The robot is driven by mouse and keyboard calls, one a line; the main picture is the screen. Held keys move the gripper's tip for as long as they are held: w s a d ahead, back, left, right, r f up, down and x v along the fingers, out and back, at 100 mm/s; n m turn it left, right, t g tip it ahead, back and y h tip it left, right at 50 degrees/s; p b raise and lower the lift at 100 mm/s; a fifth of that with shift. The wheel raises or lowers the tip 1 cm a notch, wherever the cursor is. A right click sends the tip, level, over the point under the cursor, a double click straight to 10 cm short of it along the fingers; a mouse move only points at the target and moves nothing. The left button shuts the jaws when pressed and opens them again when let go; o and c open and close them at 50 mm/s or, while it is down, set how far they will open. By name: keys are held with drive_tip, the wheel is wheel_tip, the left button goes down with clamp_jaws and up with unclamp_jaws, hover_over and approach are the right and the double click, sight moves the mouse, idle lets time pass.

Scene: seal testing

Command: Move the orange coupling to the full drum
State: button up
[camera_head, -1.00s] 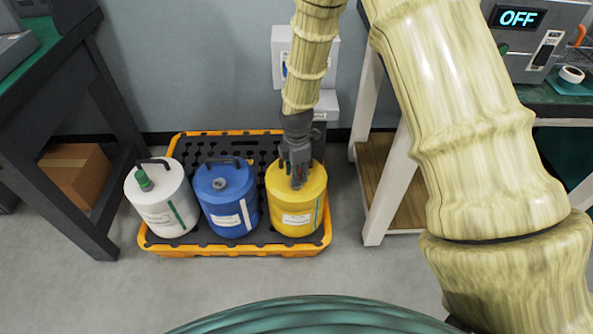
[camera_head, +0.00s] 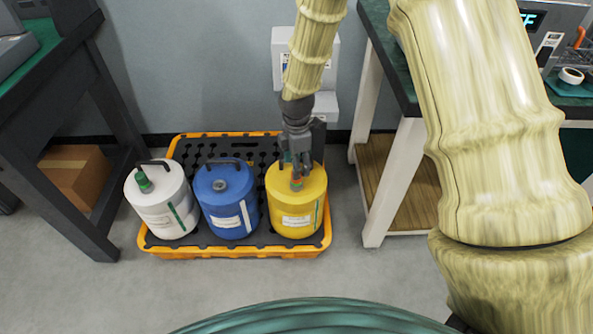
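A small orange coupling (camera_head: 297,185) with a bit of green shows on top of the yellow drum (camera_head: 296,212), just under my gripper (camera_head: 296,170). My gripper points down over that drum. Its fingers are small and partly overlap the coupling, so I cannot tell whether they grip it. The blue drum (camera_head: 226,205) stands in the middle with a bare grey port on top. The white drum (camera_head: 160,205) on the left has a green coupling (camera_head: 144,181) on its top. I cannot tell from the drums which is full.
The drums stand on a black spill pallet with an orange rim (camera_head: 235,250). A dark table (camera_head: 85,205) is at left with a cardboard box (camera_head: 75,175) below. A white-legged bench (camera_head: 390,190) stands close on the right. A grey wall is behind; floor in front is clear.

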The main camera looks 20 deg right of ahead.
wheel_tip(320, 180, up, 7)
idle(0.4)
idle(0.4)
